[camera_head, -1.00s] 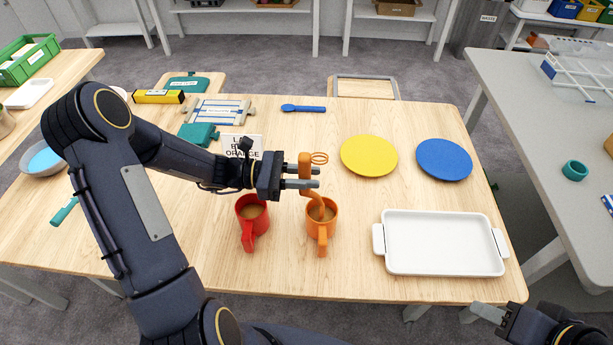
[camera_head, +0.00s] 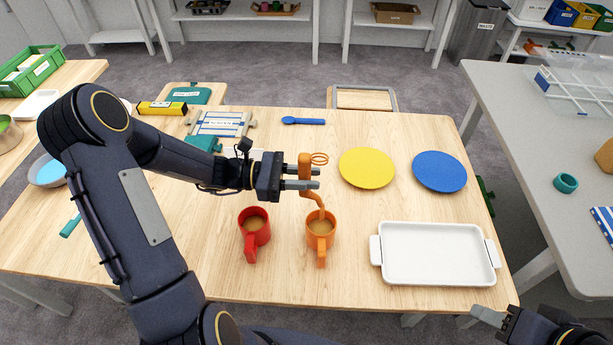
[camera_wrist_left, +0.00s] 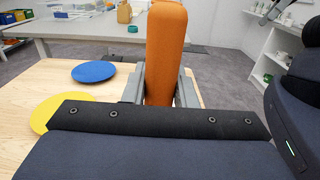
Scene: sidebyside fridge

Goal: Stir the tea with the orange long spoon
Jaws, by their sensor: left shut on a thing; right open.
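My left gripper (camera_head: 303,178) is shut on the upright handle of the orange long spoon (camera_head: 305,165). The handle also stands between the fingers in the left wrist view (camera_wrist_left: 166,50). The spoon's thin stem bends down into the orange mug (camera_head: 320,238), which holds brown tea; how deep its end reaches is unclear. A thin orange loop shows beside the handle top. The red mug (camera_head: 256,236), also with brown liquid, stands just left of the orange mug. My right gripper (camera_head: 489,315) is open at the lower right, partly in view, clear of the objects.
A white tray (camera_head: 376,250) lies right of the mugs. A yellow plate (camera_head: 367,168) and a blue plate (camera_head: 439,172) lie behind it. A blue spoon (camera_head: 304,121) lies at the table's back. A grey table (camera_head: 520,150) stands at the right. Bare wood lies before the mugs.

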